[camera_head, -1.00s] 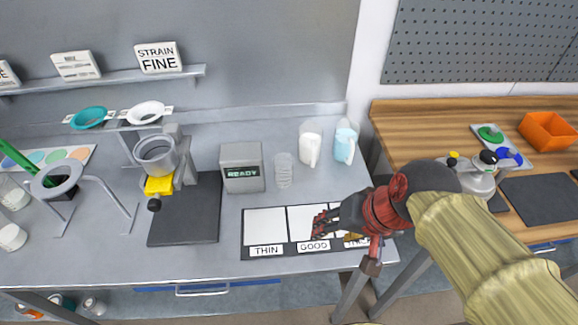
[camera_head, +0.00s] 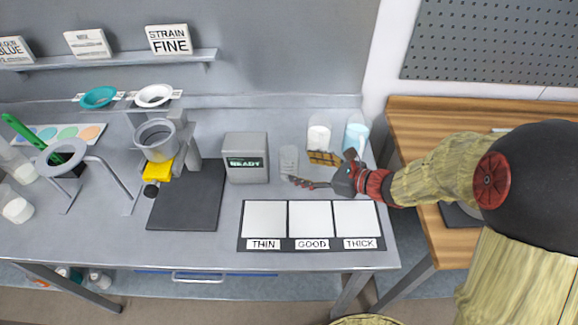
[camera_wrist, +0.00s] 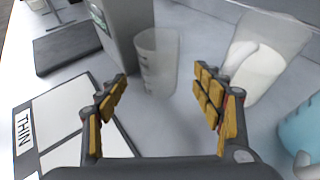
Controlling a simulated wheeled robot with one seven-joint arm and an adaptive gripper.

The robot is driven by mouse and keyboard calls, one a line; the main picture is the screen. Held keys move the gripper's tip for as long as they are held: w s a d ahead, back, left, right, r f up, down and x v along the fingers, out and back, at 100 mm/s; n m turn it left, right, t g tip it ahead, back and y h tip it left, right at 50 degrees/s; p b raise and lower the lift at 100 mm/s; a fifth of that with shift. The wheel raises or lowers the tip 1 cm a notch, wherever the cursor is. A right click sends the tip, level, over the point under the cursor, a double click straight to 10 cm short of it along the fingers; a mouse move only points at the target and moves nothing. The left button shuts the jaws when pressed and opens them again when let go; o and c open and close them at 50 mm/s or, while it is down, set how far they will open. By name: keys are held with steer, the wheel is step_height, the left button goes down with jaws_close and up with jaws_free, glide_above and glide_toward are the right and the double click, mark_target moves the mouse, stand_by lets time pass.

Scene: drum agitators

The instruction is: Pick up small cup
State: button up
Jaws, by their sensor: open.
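The small cup (camera_head: 289,160) is clear and stands upright on the grey table, just right of the READY box. It also shows in the wrist view (camera_wrist: 157,62), a little ahead of my fingertips and roughly between them. My gripper (camera_head: 308,172) is open and empty, with its fingers apart. It reaches in from the right, low over the table. In the wrist view my gripper (camera_wrist: 165,95) has one finger on each side of the cup's line. I see no contact with the cup.
The READY box (camera_head: 246,158) stands close on the cup's left. A jug with white content (camera_head: 318,135) and a jug with blue content (camera_head: 355,135) stand behind and right. The THIN, GOOD, THICK board (camera_head: 311,221) lies in front.

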mark_target(298, 168)
steer(key=b+x, duration=0.2)
steer(key=x, duration=0.4)
steer(key=shift+a+f+b, duration=0.1)
steer(key=shift+f+b, duration=0.15)
steer(key=shift+b, duration=0.1)
steer(key=shift+w+a, duration=0.15)
steer(key=shift+c, duration=0.7)
steer(key=c, duration=0.8)
